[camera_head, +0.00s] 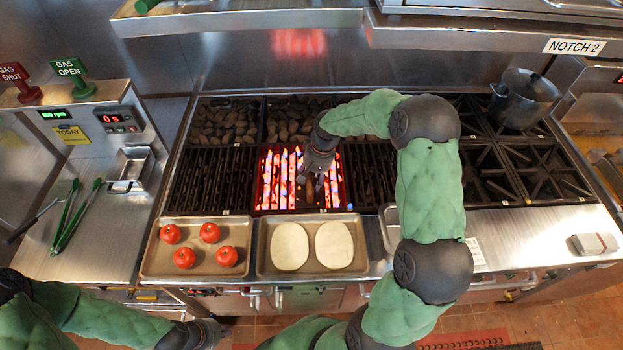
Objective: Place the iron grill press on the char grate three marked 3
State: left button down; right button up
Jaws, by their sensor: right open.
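My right gripper (317,183) is open above the glowing char grate (268,188), in the middle of the front row. A small brown and dark shape (310,190) shows at its fingertips; it may be the iron grill press, mostly hidden by the gripper. I cannot tell whether it touches the grate. Dark unlit grates lie to the left (208,182) and right (366,180) of the glowing one. The number marks are too small to read. My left gripper (212,332) is low at the front, away from the grill; its fingers are unclear.
A tray (148,262) of several tomatoes and a tray (264,268) with two pale flat rounds stand along the front ledge. Green tongs (78,215) lie at left. A pot (522,98) stands on the right burners. A shelf (240,22) overhangs the back.

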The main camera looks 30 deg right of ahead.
notch_tip(320, 180, up, 11)
jog(key=s+d+p, duration=0.1)
jog(key=d, duration=0.1)
jog(key=shift+r, duration=0.15)
jog(key=shift+s, duration=0.1)
dwell(0.4)
